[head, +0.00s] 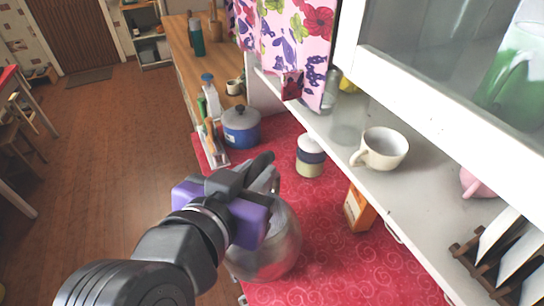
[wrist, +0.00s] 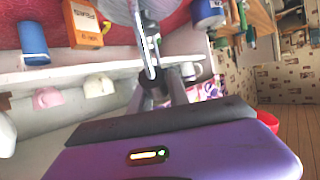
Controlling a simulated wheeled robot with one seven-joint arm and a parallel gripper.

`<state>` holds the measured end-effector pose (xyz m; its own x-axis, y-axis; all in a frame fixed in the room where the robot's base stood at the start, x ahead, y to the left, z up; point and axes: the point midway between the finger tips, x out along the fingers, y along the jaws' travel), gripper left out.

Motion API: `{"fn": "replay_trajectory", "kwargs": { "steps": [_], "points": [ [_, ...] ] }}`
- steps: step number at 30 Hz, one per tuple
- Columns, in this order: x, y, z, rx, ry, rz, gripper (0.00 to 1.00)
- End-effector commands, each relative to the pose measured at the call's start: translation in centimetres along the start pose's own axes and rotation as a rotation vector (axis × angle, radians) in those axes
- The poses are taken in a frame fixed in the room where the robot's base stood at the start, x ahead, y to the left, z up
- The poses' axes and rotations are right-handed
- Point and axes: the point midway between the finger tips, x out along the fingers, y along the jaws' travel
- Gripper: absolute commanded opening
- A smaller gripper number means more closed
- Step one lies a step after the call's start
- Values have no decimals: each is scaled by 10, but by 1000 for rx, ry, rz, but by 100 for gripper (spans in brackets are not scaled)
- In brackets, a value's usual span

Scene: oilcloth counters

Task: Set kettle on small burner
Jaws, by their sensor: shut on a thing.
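The kettle (head: 270,255) is a rounded, shiny metal vessel low in the middle of the head view, over the red patterned counter. My gripper (head: 262,172) is above it and covers part of its top. In the wrist view the kettle (wrist: 118,10) is cut off by the top edge, and the dark fingers of my gripper (wrist: 162,80) are closed on its narrow metal handle (wrist: 150,42). I cannot tell whether the kettle's base touches the counter. No burner can be made out in either view.
A blue pot (head: 240,134) and a lidded canister (head: 310,160) stand farther back on the red counter (head: 330,275). An orange box (head: 358,210) stands right of the kettle. A white shelf (head: 415,195) with a mug (head: 384,150) overhangs the right side.

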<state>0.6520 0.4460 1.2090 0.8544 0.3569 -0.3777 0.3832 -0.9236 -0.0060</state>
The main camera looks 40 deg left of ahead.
Motion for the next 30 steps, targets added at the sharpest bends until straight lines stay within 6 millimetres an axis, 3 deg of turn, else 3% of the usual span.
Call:
{"fn": "replay_trajectory", "kwargs": {
  "steps": [6,13,24,30],
  "points": [
    [39,1,-21,3,4,2,0],
    [60,0,-29,3,6,-1,0],
    [74,1,2,0,3,-1,0],
    [75,0,4,3,6,-2,0]
  ]
}}
